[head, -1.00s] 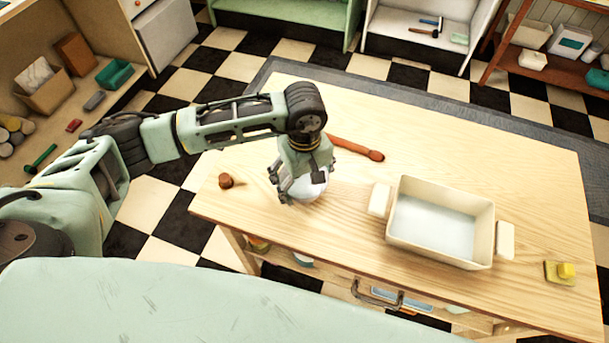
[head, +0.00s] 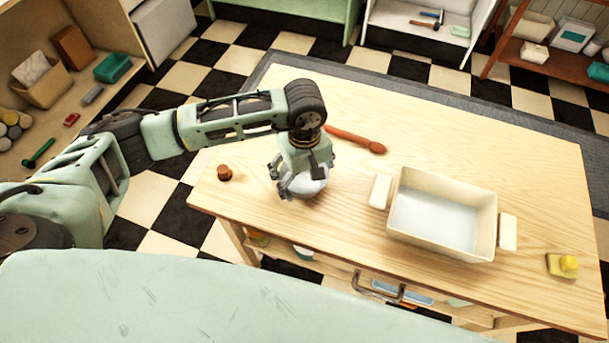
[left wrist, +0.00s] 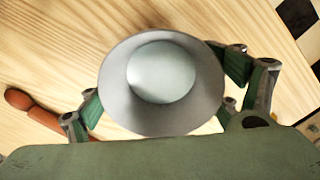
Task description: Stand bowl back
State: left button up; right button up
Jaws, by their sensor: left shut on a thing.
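The pale grey-white round bowl (head: 310,188) is at the left part of the wooden table, mostly covered by my left gripper in the head view. The left wrist view shows the bowl (left wrist: 162,75) as a grey ring around a paler disc; I cannot tell whether its mouth or its base faces the camera. My left gripper (head: 300,182) points down over the bowl, with its fingers on opposite sides, shut on it. I cannot tell whether the bowl touches the table. My right gripper is not in view.
A cream basin (head: 400,205) stands right of the bowl, between two white blocks (head: 380,191) (head: 508,232). A brown wooden spoon (head: 355,139) lies behind the gripper. A small brown stopper (head: 224,172) stands to the left. A yellow sponge (head: 562,265) sits far right. The table's right rear is clear.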

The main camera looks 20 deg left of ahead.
pick_arm(q)
jog(key=shift+f+b, duration=0.4)
jog(key=shift+f, duration=0.05)
jog(key=o, duration=1.3)
jog(key=shift+c, duration=0.2)
jog(key=shift+r, duration=0.15)
notch_tip(320, 180, up, 12)
